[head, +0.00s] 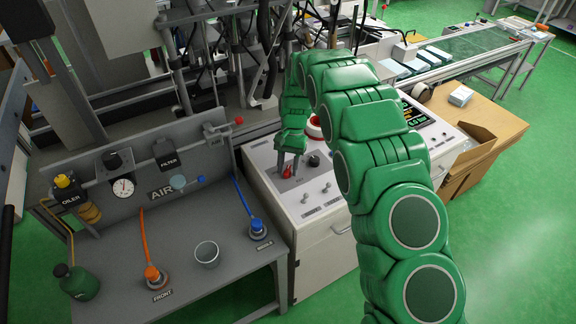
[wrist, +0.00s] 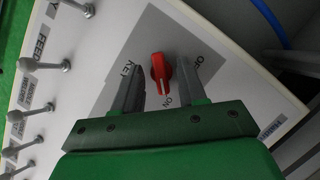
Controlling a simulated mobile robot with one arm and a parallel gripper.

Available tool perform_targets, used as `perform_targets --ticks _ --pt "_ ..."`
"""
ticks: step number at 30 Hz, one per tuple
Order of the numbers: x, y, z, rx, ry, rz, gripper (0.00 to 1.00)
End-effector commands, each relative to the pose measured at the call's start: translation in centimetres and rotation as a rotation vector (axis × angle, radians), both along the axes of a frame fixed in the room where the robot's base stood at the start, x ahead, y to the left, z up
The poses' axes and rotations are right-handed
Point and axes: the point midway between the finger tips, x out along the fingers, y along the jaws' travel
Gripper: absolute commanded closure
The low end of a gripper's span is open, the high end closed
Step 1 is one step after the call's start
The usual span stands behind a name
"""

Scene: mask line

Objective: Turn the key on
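The red key knob (wrist: 160,70) sits on a grey patch of the white control panel, beside the printed word KEY. Its white mark points toward the lower edge of the wrist view, near a small label that seems to read ON. Another small label to its right is hard to read. In the head view the red knob (head: 287,173) shows below my fingers. My gripper (wrist: 163,76) is open, with one finger on each side of the knob and a visible gap on both sides. In the head view my gripper (head: 289,161) is over the panel's left part.
Several metal toggle switches (wrist: 36,110) line the panel's left in the wrist view. A black knob (head: 314,161) and a red-topped button (head: 315,122) are close to my gripper. The grey air bench (head: 190,282) stands to the left, with a cup (head: 207,254).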

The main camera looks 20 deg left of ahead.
Motion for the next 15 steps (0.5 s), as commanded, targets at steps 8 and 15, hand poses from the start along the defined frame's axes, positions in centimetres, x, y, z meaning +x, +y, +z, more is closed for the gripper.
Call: perform_targets --ticks 8,15 --pt "0.01 0.04 0.08 0.001 -0.001 0.001 0.49" --pt "0.32 0.07 0.68 0.002 -0.003 0.000 0.49"
